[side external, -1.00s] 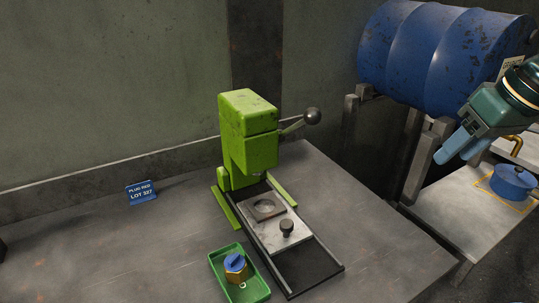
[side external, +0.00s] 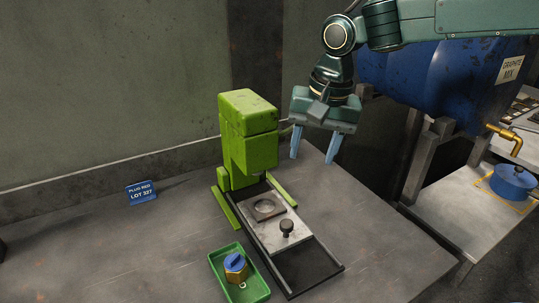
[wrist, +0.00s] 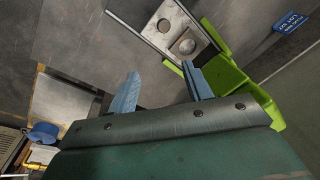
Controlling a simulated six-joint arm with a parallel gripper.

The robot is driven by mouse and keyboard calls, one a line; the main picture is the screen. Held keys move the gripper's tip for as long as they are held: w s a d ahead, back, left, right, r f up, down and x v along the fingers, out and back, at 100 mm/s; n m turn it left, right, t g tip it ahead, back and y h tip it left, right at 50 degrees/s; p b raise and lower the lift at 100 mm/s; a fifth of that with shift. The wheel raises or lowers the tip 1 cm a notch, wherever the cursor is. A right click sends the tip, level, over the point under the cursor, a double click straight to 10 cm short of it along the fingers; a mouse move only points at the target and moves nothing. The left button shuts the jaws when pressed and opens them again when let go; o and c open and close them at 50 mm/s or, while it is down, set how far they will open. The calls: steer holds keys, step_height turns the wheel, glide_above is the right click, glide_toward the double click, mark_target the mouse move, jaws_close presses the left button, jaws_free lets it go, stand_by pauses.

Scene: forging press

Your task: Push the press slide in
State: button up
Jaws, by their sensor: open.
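The green press (side external: 248,135) stands on the bench. Its grey slide plate (side external: 265,228), with a square die and a round recess, sits part-way out along a dark rail frame (side external: 325,268). A dark knob (side external: 287,227) stands up near the slide's front end. My gripper (side external: 314,158) is open and empty, above the bench to the right of the press and apart from the slide. In the wrist view my two blue fingers (wrist: 162,90) are spread, with the slide plate (wrist: 170,22) beyond them. The press lever's ball is hidden behind my gripper in the side view.
A green tray (side external: 262,290) holding a brass and blue plug (side external: 235,267) lies left of the rail frame. A blue sign (side external: 142,192) stands at the back left. A blue drum (side external: 430,80) and a side table with a blue pot (side external: 514,181) are at the right. The bench's front right is clear.

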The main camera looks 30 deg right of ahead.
mark_target(286, 223)
steer(key=w+a+f+m+g, duration=0.1)
steer(key=w+a+f, duration=0.1)
steer(key=a+f, duration=0.1)
steer(key=shift+w+a+f+m+g+h, duration=0.15)
steer(key=shift+a+f+m+g+h, duration=0.2)
steer(key=shift+f, duration=0.55)
steer(key=shift+d+f, duration=0.1)
step_height(286, 223, down, 14)
steer(key=shift+r, duration=0.2)
jaws_close()
stand_by(0.3)
